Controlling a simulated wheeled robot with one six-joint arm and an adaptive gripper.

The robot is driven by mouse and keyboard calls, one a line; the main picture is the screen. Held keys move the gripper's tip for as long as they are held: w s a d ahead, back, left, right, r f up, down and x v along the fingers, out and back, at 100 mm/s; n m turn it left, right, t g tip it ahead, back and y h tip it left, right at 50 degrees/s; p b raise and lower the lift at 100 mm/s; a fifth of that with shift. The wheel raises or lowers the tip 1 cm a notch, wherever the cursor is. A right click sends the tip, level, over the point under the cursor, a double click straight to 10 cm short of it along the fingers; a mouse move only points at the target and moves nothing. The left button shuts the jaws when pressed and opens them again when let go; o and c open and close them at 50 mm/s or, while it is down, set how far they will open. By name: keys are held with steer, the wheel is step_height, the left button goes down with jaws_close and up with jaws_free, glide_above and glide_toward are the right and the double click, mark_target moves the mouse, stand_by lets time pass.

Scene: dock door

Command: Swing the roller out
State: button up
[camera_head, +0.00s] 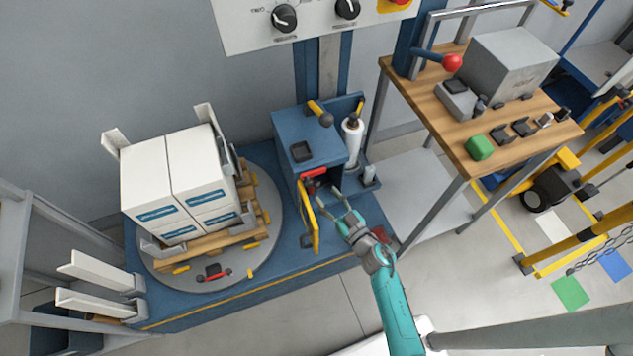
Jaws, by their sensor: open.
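A blue wrapper carriage (308,140) stands right of the turntable. A white film roll (352,142) stands upright on its right side, with a dark top. The carriage front has a dark opening, with a red part (312,176) at its upper edge. A yellow-framed gate (312,218) stands out from the front, below the opening. I cannot tell for sure which part is the roller; the inside of the opening is dark and partly hidden. My gripper (332,201) is open and empty, just right of the yellow gate and in front of the opening. I see no clear contact.
A round turntable (270,255) holds a wooden pallet with white boxes (168,180) at left. A control panel (315,18) hangs above. A wooden workbench (425,105) with a grey box, red-knobbed lever and green block is at right. Grey floor lies in front.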

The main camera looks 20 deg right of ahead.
mark_target(318, 185)
steer(key=x, duration=0.6)
steer(key=shift+w+a, duration=0.1)
steer(key=shift+w, duration=0.15)
jaws_close()
